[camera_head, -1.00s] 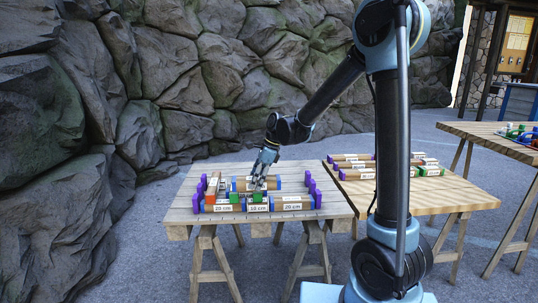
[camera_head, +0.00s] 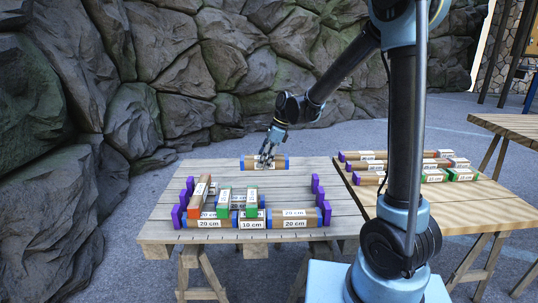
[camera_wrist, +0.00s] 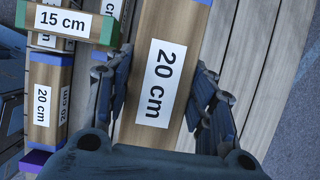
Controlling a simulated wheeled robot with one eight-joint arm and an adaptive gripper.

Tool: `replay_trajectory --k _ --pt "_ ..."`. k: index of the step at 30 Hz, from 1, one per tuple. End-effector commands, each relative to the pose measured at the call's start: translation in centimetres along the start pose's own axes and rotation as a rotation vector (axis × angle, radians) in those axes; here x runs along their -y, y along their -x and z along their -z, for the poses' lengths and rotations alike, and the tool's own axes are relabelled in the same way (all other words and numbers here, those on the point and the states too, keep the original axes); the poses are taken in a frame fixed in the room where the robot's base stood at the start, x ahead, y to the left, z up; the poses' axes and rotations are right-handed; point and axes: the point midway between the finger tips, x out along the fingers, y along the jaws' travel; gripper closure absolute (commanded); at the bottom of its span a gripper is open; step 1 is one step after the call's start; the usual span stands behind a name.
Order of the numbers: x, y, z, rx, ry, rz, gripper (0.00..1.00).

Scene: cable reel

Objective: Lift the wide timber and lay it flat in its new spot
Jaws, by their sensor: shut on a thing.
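The held wide timber (camera_head: 250,163) is brown with blue ends and a white "20 cm" label. My gripper (camera_head: 267,157) is shut across its middle near the back edge of the slatted table (camera_head: 160,213). The head view does not clearly show whether the timber touches the boards. In the wrist view the "20 cm" timber (camera_wrist: 165,75) runs lengthwise between my gripper's fingers (camera_wrist: 163,105), one at each side. Its lower end is hidden behind the gripper body.
In front, a layout of 20 cm timbers (camera_head: 210,224) and green-ended pieces (camera_head: 252,201) stands between purple posts (camera_head: 317,184). A second table (camera_head: 447,205) at the right bears more timbers (camera_head: 372,155). The table's back left is clear.

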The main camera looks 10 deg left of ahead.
Motion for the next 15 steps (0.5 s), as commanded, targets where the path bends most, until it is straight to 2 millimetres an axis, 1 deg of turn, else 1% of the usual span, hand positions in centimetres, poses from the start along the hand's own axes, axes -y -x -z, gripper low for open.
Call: replay_trajectory --k 8,15 --pt "0.1 -0.6 0.4 0.000 -0.002 0.001 0.81" --pt "0.2 -2.4 1.6 0.000 -0.008 0.003 0.81"
